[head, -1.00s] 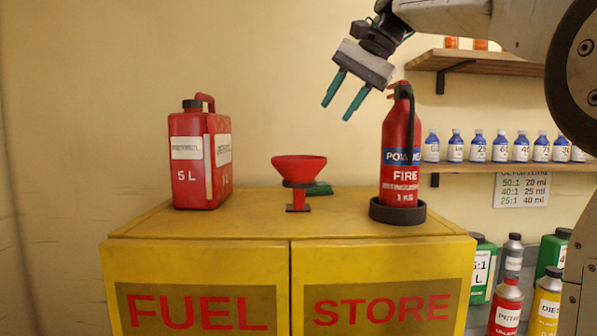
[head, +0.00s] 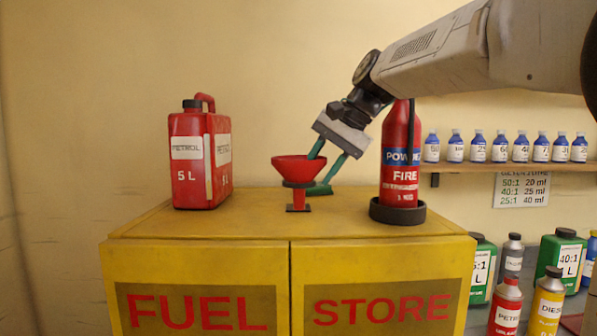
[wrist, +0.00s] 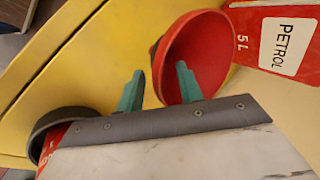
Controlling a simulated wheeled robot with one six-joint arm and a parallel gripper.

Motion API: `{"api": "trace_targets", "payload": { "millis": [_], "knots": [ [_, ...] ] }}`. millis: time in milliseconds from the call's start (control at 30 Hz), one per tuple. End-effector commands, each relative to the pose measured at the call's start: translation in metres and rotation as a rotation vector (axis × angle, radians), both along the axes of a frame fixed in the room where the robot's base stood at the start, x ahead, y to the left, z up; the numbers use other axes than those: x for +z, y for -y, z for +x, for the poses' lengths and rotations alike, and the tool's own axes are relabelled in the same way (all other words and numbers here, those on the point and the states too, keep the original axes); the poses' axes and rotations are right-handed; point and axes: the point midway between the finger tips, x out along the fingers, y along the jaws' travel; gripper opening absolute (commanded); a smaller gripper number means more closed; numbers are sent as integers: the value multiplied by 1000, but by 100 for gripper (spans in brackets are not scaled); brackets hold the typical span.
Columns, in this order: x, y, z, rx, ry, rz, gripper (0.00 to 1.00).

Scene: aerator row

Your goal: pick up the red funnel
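The red funnel (head: 298,169) sits upright in a dark ring stand on top of the yellow fuel store cabinet. It also shows in the wrist view (wrist: 198,52), with its wide mouth facing the camera. My gripper (head: 323,168) is open, with its teal fingers apart and pointing down at the funnel's right side. In the wrist view one finger (wrist: 187,82) overlaps the funnel's mouth, and the other finger (wrist: 131,92) is outside its rim. The fingers are not closed on the rim. I cannot tell whether either finger touches it.
A red petrol can (head: 190,162) stands left of the funnel. A red fire extinguisher (head: 400,165) stands in a dark round base (head: 397,212) close to the right of my gripper. A green object (head: 320,189) lies behind the funnel. The cabinet's front top (head: 220,222) is clear.

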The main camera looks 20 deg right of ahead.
Motion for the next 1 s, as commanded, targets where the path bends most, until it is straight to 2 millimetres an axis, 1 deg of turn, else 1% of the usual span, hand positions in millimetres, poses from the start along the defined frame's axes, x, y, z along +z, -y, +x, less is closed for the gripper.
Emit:
{"api": "trace_targets", "payload": {
  "millis": [233, 267, 300, 367, 767, 867, 1000],
  "knots": [
    [-2, -1, 1, 0, 0, 0, 36],
    [-2, -1, 1, 0, 0, 0, 28],
    [-2, -1, 1, 0, 0, 0, 17],
    [-1, -1, 1, 0, 0, 0, 0],
    [1, -1, 1, 1, 0, 0, 0],
    [8, -1, 1, 0, 2, -1, 0],
    [27, -1, 1, 1, 3, -1, 0]
  ]
}}
